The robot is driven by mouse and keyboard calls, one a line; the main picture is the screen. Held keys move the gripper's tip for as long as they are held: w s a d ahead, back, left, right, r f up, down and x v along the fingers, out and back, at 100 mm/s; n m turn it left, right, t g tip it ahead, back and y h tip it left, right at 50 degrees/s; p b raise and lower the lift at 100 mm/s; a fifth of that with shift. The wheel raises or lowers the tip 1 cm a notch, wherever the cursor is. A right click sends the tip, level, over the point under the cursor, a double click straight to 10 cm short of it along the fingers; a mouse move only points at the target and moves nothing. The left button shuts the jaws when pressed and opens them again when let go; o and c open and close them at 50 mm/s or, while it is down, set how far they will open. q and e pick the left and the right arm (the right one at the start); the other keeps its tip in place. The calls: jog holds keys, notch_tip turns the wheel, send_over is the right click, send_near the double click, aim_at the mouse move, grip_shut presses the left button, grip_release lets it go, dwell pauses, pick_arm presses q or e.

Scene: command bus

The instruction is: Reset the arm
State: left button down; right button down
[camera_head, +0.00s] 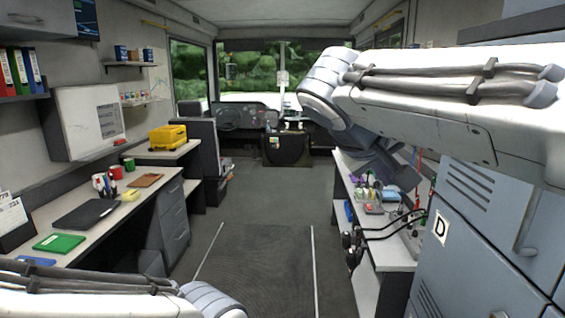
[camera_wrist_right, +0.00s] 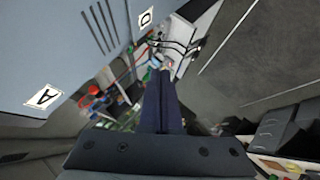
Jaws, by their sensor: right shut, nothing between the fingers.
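My right arm reaches in from the right in the head view, bends at a pale joint and folds back beneath itself. The dark right gripper (camera_head: 398,172) hangs under this arm, above the right-hand worktop, partly hidden by the arm. In the right wrist view the two dark fingers of the right gripper (camera_wrist_right: 160,78) lie together, with nothing between them. My left arm lies low across the bottom left of the head view. Its gripper is out of the picture.
Blue-grey lockers (camera_head: 480,220) stand close at the right. The right worktop (camera_head: 385,250) holds small items and black cables. A left desk (camera_head: 120,215) carries a laptop (camera_head: 87,214) and a green folder (camera_head: 59,243). The aisle floor (camera_head: 262,250) between them is clear.

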jog(key=s+a+f+n+g+y, duration=0.2)
jog(key=s+a+f, duration=0.2)
jog(key=s+f, duration=0.3)
jog(key=s+a+f+n+g+y, duration=0.1)
jog(key=s+a+f+g+y, duration=0.2)
jog(key=s+a+f, duration=0.2)
jog(key=s+a+f+n+g+y, duration=0.2)
jog(key=s+f, duration=0.8)
jog(key=f, duration=0.6)
jog(key=shift+s+a+f+n+y, duration=0.2)
jog(key=shift+s+a+n+y, duration=0.25)
jog(key=shift+a, duration=0.7)
jog(key=shift+w+m, duration=0.15)
jog(key=shift+m, duration=0.1)
